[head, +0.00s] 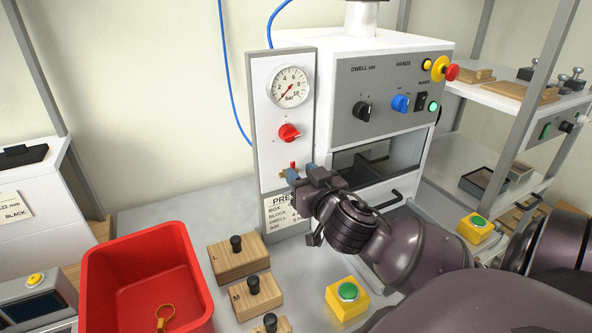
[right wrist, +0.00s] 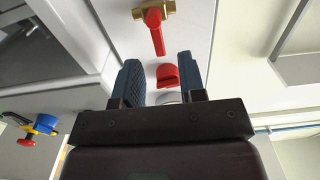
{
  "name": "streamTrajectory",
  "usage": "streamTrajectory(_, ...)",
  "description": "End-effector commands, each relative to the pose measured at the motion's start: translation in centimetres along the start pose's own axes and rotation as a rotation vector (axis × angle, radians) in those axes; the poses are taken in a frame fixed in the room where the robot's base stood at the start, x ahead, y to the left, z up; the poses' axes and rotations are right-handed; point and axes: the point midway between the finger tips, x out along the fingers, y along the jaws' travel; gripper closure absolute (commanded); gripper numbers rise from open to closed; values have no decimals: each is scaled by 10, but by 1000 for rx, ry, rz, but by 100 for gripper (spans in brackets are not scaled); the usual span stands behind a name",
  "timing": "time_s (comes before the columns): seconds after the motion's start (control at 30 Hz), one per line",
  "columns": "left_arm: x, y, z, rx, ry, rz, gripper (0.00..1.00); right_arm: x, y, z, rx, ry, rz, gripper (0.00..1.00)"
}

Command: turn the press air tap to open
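The press air tap is on the white panel (head: 283,100) at the front left of the press. It has a brass body (right wrist: 168,7) and a red lever (right wrist: 155,32). In the head view the lever (head: 293,165) stands roughly upright, and my right gripper hides most of the body. My right gripper (head: 300,172) is in front of the tap. In the right wrist view the gripper (right wrist: 159,62) is open and empty. The lever points into the gap between its blue fingers, and I see no contact. My left gripper is not in view.
A red round knob (head: 289,133) and a pressure gauge (head: 289,87) sit above the tap. The grey control panel (head: 390,92) is to the right. Wooden blocks (head: 239,258), a red bin (head: 147,275) and a yellow button box (head: 347,299) stand on the table below.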

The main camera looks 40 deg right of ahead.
Motion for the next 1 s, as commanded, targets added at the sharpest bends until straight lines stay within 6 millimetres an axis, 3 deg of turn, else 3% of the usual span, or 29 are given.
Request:
streamTrajectory(0.23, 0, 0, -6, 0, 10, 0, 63, 24, 0, 0, -2, 0, -1, 63)
streamTrajectory(0.6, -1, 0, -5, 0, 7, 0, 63, 28, 0, 0, -1, 0, -1, 63)
streamTrajectory(0.87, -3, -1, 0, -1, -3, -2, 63, 28, 0, 0, -1, -1, -1, 100)
streamTrajectory(1.0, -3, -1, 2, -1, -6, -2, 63, 28, 0, 0, -1, -1, -1, 100)
